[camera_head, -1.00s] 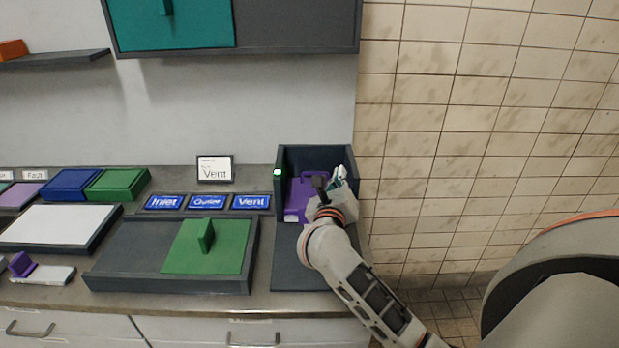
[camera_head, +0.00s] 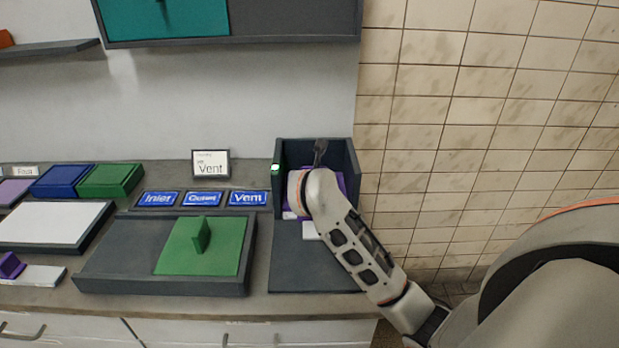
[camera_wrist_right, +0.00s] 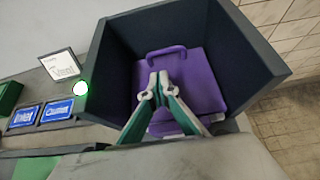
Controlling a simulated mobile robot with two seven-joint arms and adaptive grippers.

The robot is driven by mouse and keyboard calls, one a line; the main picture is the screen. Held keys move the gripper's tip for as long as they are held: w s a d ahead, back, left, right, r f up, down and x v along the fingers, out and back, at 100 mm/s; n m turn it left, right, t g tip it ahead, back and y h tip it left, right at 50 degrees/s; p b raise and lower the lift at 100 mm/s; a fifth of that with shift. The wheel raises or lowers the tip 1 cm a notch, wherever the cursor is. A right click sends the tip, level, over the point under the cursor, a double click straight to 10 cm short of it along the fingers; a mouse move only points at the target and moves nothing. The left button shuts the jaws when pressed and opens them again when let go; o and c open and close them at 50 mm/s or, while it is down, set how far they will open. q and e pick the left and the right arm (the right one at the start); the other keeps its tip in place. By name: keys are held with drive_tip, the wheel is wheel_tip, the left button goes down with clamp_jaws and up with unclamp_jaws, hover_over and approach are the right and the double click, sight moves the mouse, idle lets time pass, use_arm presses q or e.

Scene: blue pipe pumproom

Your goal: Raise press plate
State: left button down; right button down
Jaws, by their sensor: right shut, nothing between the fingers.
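The purple press plate (camera_wrist_right: 206,82) sits inside a dark open-fronted box (camera_head: 346,150) at the right end of the counter. Its looped purple handle (camera_wrist_right: 165,52) stands at the far side in the right wrist view. My right gripper (camera_wrist_right: 154,88) is shut and empty, its fingertips over the plate and just short of the handle. I cannot tell whether they touch the plate. In the head view my right wrist hides the fingers and most of the plate (camera_head: 341,181). My left gripper is not in view.
A green light (camera_head: 275,168) shows on the box's left edge. Blue signs (camera_head: 247,198) and a Vent display (camera_head: 211,163) stand left of it. A tray with a green sliding panel (camera_head: 213,255) lies in front. A tiled wall (camera_head: 480,130) is at the right.

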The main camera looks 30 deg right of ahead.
drive_tip(key=x, duration=0.8)
drive_tip(key=shift+d+b, duration=0.1)
drive_tip(key=shift+b, duration=0.2)
drive_tip(key=shift+w+d+f, duration=0.25)
drive_tip(key=shift+w+f, duration=0.05)
drive_tip(key=shift+w, duration=0.2)
